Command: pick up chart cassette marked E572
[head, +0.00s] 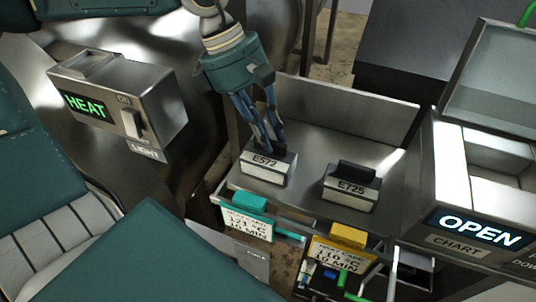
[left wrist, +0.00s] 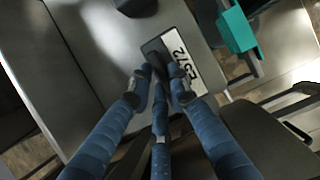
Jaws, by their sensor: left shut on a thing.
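The chart cassette marked E572 (head: 266,169) stands on the metal shelf (head: 309,140), label facing front. My left gripper (head: 266,147) comes down on it from above, its blue fingers shut on the dark handle on its top. In the left wrist view the fingers close around the handle of the cassette E572 (left wrist: 185,58). I cannot tell whether the cassette is lifted off the shelf. Another cassette, marked E725 (head: 350,188), stands to its right. My right gripper is not in view.
A teal tag (head: 248,217) and a yellow tag (head: 342,247) hang at the shelf's front edge. A box reading HEAT (head: 118,98) is at left. A machine with an OPEN display (head: 480,228) and CHART label is at right. A low wall backs the shelf.

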